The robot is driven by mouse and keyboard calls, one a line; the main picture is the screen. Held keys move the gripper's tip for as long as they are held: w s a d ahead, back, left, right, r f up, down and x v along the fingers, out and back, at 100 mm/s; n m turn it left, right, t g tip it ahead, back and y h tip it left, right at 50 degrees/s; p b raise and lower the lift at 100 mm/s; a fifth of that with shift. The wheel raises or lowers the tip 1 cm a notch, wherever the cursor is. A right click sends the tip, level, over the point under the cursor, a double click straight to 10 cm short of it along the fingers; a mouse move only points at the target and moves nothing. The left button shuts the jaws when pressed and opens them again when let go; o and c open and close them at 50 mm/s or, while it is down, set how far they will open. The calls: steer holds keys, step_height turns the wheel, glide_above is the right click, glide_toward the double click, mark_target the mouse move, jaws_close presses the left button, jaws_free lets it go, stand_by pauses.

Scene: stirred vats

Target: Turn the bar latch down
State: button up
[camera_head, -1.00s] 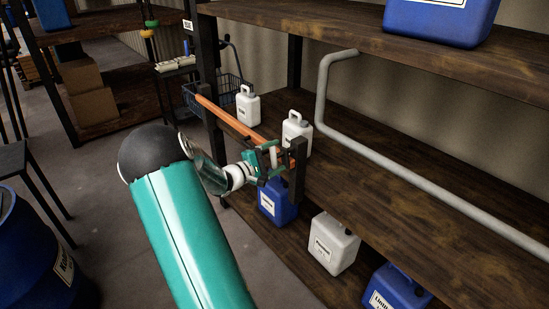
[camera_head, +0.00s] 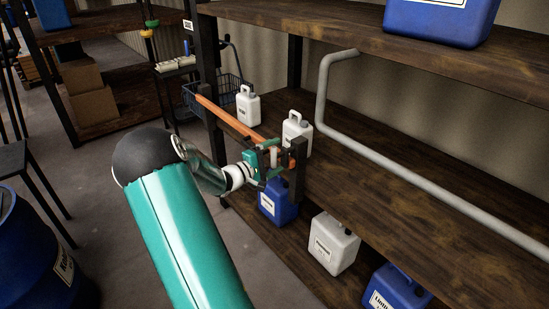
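The orange bar latch (camera_head: 229,117) runs from the left dark post to the right dark post (camera_head: 298,168), across the front of the shelf. It slopes down to the right in the picture. My gripper (camera_head: 274,158) is at the bar's right end, beside the right post. A pale upright handle piece (camera_head: 274,156) shows between or just at the fingers. The fingers are small and partly overlap the bar end, so I cannot tell whether they are closed on it.
White jugs (camera_head: 248,106) (camera_head: 297,135) stand behind the bar. A blue jug (camera_head: 278,202) and a white jug (camera_head: 334,244) stand on the lower shelf below my gripper. A grey pipe (camera_head: 420,185) crosses the shelf at right. A blue drum (camera_head: 40,255) stands at lower left.

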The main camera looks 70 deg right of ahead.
steer(key=shift+o, duration=0.4)
steer(key=v, duration=1.3)
steer(key=shift+a, duration=0.3)
steer(key=shift+w, duration=0.15)
steer(key=a+r+n+t+y, duration=0.1)
steer(key=a+r+t+y, duration=0.3)
steer(key=a, duration=1.1)
steer(key=s+a+r+n+t+y, duration=0.1)
steer(key=a+r+t+y, duration=0.3)
steer(key=a, duration=1.2)
steer(key=s+a+r+n+t+y, duration=0.1)
steer(key=a+r+t+y, duration=0.3)
steer(key=a, duration=1.1)
steer(key=t+y, duration=0.2)
steer(key=y, duration=0.1)
steer(key=shift+a+n+y, duration=0.35)
steer(key=shift+n+y, duration=0.05)
